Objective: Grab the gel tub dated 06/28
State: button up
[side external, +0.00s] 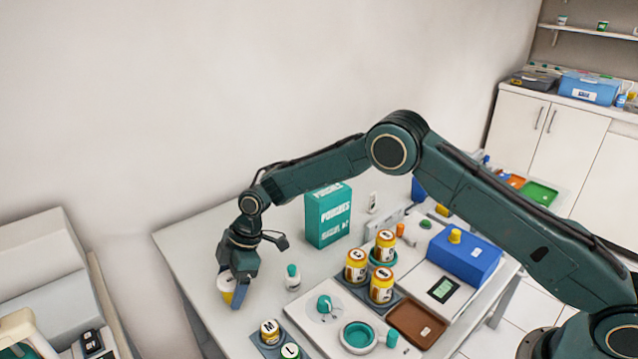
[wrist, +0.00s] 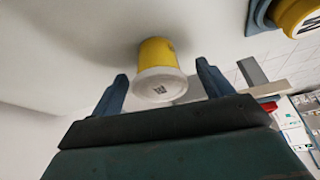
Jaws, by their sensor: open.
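A yellow tub with a white lid (wrist: 160,83) lies between the two blue fingers of my gripper (wrist: 162,72) in the wrist view. A gap shows on each side of it, so the fingers are open and not closed on it. Its lid carries a small dark print that I cannot read as a date. In the side view the same tub (side external: 225,284) stands at the left part of the table, partly hidden by my gripper (side external: 236,296), which points down at it.
Yellow jars marked M (side external: 270,331) and L (side external: 290,351) stand in a holder to the right. A small white bottle with a green cap (side external: 292,278) is close by. A teal box (side external: 327,216) stands behind. More yellow jars (side external: 356,265) stand further right. The table's left side is clear.

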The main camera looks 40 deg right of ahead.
aim_at(230, 278)
jog(key=c, duration=1.1)
jog(key=shift+r, duration=0.2)
notch_tip(230, 278, up, 20)
jog(key=shift+f, duration=0.15)
dwell(0.4)
